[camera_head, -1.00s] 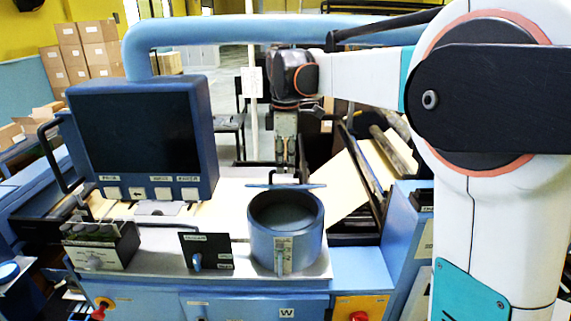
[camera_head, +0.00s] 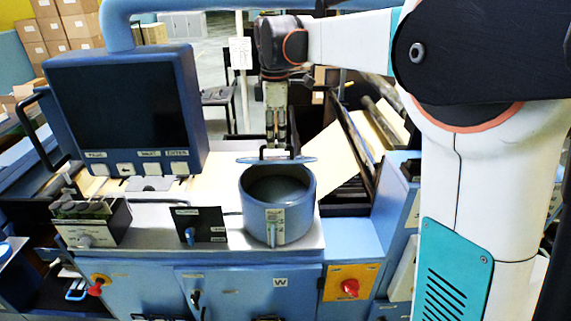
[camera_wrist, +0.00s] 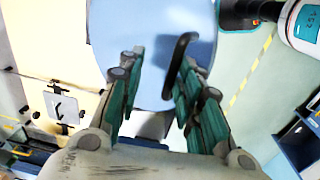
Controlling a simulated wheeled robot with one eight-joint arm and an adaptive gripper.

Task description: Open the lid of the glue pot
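The glue pot (camera_head: 257,218) is a round blue pot on the machine's front ledge, its dark inside visible from above. Its blue lid (camera_head: 252,160) stands tilted up at the far rim, seen nearly edge-on. The lid's black bar handle (camera_head: 263,152) is on the side away from the head camera. My gripper (camera_head: 277,147) points down behind the lid, at the handle. In the wrist view the lid (camera_wrist: 150,25) is a pale blue disc, and its handle (camera_wrist: 186,42) appears between my parted fingers (camera_wrist: 160,75), nearer the right one. I cannot tell whether they touch.
A blue-framed screen (camera_head: 125,105) stands left of the pot. A slanted pale board (camera_head: 340,160) is right of the pot.

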